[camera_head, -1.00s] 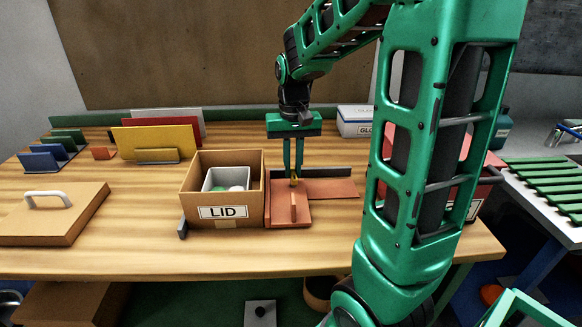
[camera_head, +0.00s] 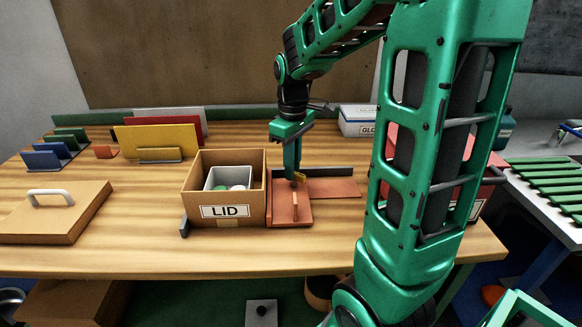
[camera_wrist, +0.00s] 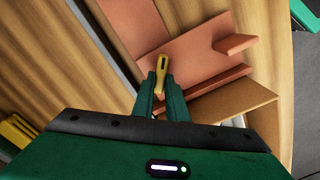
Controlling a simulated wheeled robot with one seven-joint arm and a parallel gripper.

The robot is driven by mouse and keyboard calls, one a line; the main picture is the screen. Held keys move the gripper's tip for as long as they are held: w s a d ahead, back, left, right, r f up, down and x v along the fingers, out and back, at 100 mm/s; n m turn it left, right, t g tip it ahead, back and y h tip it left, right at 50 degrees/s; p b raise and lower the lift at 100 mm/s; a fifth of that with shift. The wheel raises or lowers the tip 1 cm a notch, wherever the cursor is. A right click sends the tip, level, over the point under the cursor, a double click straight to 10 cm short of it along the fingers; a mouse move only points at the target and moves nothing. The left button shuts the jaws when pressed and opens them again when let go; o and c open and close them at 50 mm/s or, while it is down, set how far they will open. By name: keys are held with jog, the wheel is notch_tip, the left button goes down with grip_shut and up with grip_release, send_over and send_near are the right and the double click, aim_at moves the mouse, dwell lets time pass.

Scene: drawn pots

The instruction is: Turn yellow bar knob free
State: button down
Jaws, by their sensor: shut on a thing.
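The yellow bar knob (camera_wrist: 161,72) is a small bar with a dark slot, standing over a flat salmon-red plate (camera_wrist: 200,52). In the head view the knob (camera_head: 300,177) shows small near the plate's back part. My gripper (camera_wrist: 161,88) is shut on the knob, with one green finger on each side of it. In the head view my gripper (camera_head: 292,178) points straight down at the knob and looks turned. The knob's foot is hidden in both views.
A cardboard box labelled LID (camera_head: 225,211), holding a grey tray (camera_head: 229,178), stands close left of the plate. A dark strip (camera_head: 325,172) runs behind the plate. A board with a white handle (camera_head: 48,198) lies at far left. Bare wood lies between.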

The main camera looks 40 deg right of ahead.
jog(key=n, duration=0.3)
jog(key=shift+s+a+n, duration=0.1)
jog(key=shift+n, duration=0.2)
jog(key=shift+s+a+n, duration=0.1)
jog(key=shift+n, duration=1.7)
jog(key=c, duration=1.8)
grip_release()
jog(key=shift+o, duration=0.2)
notch_tip(320, 180, up, 11)
jog(key=shift+f, duration=0.1)
